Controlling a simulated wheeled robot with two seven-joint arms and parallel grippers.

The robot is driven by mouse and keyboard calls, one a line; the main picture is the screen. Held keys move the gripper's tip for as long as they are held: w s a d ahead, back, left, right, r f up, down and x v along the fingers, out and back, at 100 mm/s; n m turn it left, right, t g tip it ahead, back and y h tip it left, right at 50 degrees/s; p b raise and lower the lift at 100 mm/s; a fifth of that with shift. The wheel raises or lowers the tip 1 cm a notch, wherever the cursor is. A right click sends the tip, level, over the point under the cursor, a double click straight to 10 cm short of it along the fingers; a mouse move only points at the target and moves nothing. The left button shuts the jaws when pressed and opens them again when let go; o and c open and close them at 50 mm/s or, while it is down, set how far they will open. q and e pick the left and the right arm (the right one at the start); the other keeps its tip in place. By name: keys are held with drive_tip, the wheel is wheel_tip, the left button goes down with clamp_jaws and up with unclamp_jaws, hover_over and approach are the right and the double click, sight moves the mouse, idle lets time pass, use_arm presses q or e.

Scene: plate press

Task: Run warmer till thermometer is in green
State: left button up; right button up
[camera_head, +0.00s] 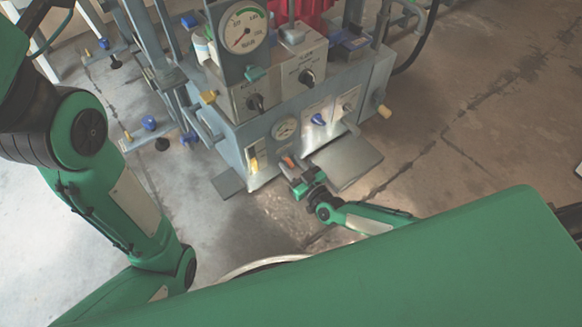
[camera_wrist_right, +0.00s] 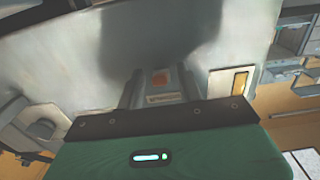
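The grey press machine (camera_head: 240,132) stands in the middle of the head view. A large round dial (camera_head: 243,28) with a green arc sits on top, its needle pointing lower left. A smaller round dial (camera_head: 286,128) is on the lower front; its reading is too small to tell. I cannot tell which is the thermometer. My right gripper (camera_head: 298,178) is low at the front, close to an orange control (camera_head: 288,160). In the wrist view the orange control (camera_wrist_right: 160,77) shows between my spread fingers; contact is unclear. My left arm shows at left, but its gripper is out of view.
A yellow control (camera_head: 253,164) is left of the orange one; it also shows in the wrist view (camera_wrist_right: 240,82). A flat grey plate (camera_head: 346,160) juts out right of my gripper. Floor at right is clear.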

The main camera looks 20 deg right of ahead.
drive_tip(key=shift+w+a, duration=0.15)
drive_tip(key=shift+w, duration=0.1)
